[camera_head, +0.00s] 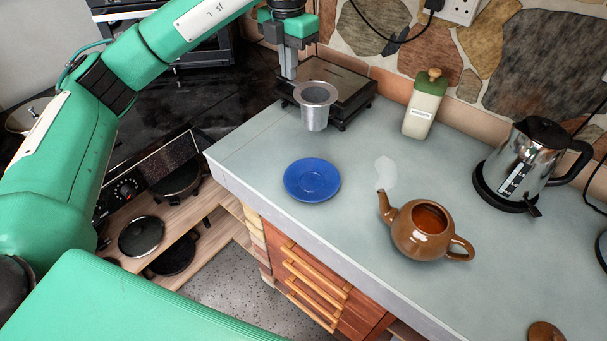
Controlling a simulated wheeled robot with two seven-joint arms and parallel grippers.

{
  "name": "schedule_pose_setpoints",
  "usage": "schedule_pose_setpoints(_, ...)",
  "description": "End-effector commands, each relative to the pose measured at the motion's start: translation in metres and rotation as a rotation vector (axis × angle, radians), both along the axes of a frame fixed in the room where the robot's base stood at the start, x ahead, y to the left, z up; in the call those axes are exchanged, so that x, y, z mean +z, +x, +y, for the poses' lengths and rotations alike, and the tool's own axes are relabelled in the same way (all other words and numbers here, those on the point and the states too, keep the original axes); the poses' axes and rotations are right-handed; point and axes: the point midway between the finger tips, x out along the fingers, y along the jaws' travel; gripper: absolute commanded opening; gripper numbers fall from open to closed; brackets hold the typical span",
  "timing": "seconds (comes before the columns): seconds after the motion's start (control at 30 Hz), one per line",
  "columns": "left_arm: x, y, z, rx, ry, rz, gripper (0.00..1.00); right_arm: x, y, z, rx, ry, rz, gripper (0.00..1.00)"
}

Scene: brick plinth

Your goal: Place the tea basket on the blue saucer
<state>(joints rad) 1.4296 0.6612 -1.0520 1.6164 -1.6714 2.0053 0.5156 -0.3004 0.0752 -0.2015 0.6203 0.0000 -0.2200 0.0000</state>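The tea basket (315,112), a grey metal cup with a wide rim, is upright at the top middle, in front of the black scale. My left gripper (290,68) points down at the basket's back left rim; its fingers look close together and shut on that rim. The fingertips are partly hidden by the rim. The basket seems to hang above the worktop. The blue saucer (312,180) lies flat and empty on the grey worktop, nearer than the basket and below it in the picture. My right gripper is not in view.
The black scale (352,88) is behind the basket. A brown teapot (408,236) without its lid stands right of the saucer. A green-and-white bottle (423,105) and a steel kettle (527,160) stand farther back. The worktop's front edge (262,208) runs close to the saucer.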

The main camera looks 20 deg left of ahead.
Motion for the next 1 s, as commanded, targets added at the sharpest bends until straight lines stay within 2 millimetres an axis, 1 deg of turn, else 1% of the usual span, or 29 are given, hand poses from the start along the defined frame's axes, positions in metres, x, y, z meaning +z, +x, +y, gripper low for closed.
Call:
schedule_pose_setpoints(0.13, -0.004, -0.001, 0.004, 0.039, -0.002, 0.001, 0.00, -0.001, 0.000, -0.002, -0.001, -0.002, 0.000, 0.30)
schedule_pose_setpoints(0.27, -0.022, -0.002, 0.004, 0.042, -0.002, 0.004, 0.00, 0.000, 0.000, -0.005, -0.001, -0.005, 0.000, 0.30)
schedule_pose_setpoints(0.37, -0.042, -0.002, 0.005, 0.043, 0.001, 0.006, 0.00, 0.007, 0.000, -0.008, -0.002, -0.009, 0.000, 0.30)
schedule_pose_setpoints(0.6, -0.102, -0.002, 0.005, 0.042, 0.000, 0.006, 0.00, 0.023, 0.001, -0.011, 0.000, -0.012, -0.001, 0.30)
schedule_pose_setpoints(0.7, -0.125, -0.002, 0.004, 0.041, 0.000, 0.003, 0.00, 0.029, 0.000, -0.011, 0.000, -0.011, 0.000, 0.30)
schedule_pose_setpoints(0.8, -0.142, -0.002, 0.004, 0.040, 0.001, 0.002, 0.00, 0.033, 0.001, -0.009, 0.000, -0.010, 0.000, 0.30)
schedule_pose_setpoints(0.9, -0.152, -0.001, 0.004, 0.041, -0.001, 0.001, 0.00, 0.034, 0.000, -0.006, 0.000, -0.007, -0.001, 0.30)
schedule_pose_setpoints(1.0, -0.157, -0.001, 0.004, 0.041, -0.001, 0.001, 0.00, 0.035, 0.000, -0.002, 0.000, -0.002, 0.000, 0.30)
